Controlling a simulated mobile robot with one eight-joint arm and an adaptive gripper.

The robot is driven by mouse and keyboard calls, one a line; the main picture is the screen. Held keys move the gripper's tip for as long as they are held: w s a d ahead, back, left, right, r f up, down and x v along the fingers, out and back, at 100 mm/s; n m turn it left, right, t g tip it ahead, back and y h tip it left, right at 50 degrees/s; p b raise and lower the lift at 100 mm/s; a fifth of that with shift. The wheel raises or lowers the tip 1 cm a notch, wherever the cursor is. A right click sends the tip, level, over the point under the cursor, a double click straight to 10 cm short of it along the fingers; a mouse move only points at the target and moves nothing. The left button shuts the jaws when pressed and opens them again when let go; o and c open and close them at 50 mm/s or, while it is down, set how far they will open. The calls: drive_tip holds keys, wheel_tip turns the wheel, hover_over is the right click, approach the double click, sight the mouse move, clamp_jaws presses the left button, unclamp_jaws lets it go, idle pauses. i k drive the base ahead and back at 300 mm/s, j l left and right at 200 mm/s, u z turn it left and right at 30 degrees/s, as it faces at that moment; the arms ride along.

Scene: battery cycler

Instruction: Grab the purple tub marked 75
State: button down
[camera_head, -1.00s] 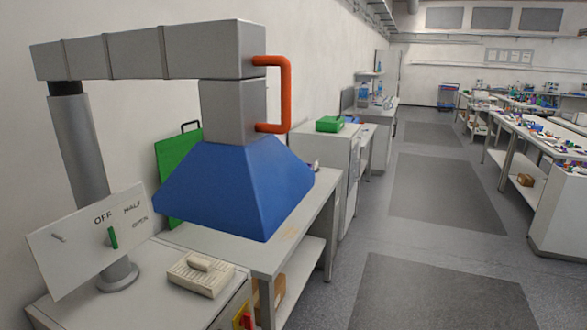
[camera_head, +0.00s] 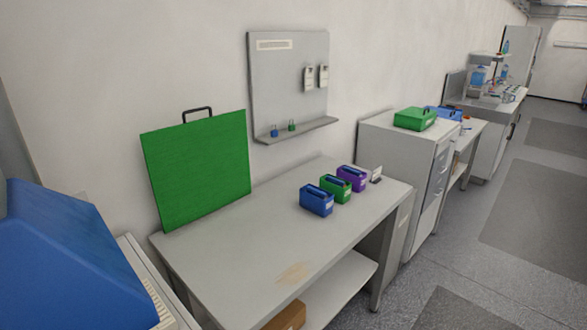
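A purple tub (camera_head: 355,182) stands on the grey workbench (camera_head: 235,240), near its right end, in the head view. It is the farthest right of three small tubs in a row. A green tub (camera_head: 338,194) stands to its left and a blue tub (camera_head: 315,206) left of that. Pale labels show on the tubs' fronts, but they are too small to read, so I cannot confirm the 75. Dark items sit in the tubs. A small grey and dark object (camera_head: 376,175) stands right of the purple tub. My gripper is not in view.
A green panel (camera_head: 197,172) with a handle leans at the bench's back left. A blue hood (camera_head: 65,260) fills the lower left. A grey wall board with a shelf (camera_head: 295,130) hangs behind. A cabinet (camera_head: 400,150) adjoins the bench's right. Open floor lies to the right.

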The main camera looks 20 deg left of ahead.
sight(358, 185)
drive_tip(key=i+u, duration=0.4)
drive_tip(key=i+l+u, duration=0.4)
drive_tip(key=i+l+z, duration=0.1)
drive_tip(key=i+z, duration=0.3)
drive_tip(key=i, duration=0.25)
drive_tip(key=i+j+z, duration=0.15)
drive_tip(key=i+z, duration=0.2)
drive_tip(key=i, duration=0.3)
